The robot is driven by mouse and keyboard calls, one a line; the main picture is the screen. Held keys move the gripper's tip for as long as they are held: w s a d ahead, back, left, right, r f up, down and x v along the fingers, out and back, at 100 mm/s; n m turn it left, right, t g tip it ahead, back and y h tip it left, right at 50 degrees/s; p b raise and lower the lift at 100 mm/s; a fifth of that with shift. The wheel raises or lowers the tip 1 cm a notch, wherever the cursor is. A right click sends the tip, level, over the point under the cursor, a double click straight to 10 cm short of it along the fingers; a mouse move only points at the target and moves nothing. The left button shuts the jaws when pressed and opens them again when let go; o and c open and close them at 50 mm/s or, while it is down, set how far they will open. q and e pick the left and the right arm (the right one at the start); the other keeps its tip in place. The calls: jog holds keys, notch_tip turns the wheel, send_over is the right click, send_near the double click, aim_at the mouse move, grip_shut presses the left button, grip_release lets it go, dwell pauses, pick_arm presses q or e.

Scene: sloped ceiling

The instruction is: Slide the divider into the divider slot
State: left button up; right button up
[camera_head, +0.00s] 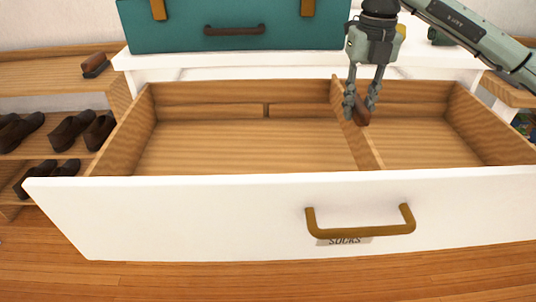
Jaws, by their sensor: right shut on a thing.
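The divider (368,150) is a thin light-wood board standing on edge inside the open drawer, right of its middle, running from the back wall toward the front. My right gripper (362,107) reaches down from above and is shut on the divider. A darker brown piece, perhaps its grip, shows between the fingertips. A narrow vertical slot (265,110) shows on the drawer's back wall, left of the divider. The divider's front lower end is hidden behind the drawer front, so I cannot tell how it sits there. My left gripper is not in view.
The white drawer front (180,215) has a brass handle (360,222) and a "SOCKS" label. Both sides of the drawer are empty. A teal case (170,30) stands on the white top behind. Shelves with dark shoes (70,130) are at the left.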

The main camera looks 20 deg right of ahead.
jog(key=d, duration=0.1)
jog(key=s+d, duration=0.1)
jog(key=d, duration=0.3)
jog(key=shift+s+d, duration=0.15)
jog(key=shift+s, duration=0.15)
jog(key=shift+p, duration=0.45)
dwell(1.3)
jog(key=shift+f, duration=0.4)
dwell(1.1)
jog(key=shift+f, duration=0.2)
dwell(0.3)
jog(key=shift+f+b, duration=0.75)
jog(key=shift+f, duration=0.35)
jog(key=shift+f, duration=0.1)
jog(key=shift+f+b, duration=0.7)
jog(key=shift+f, duration=0.4)
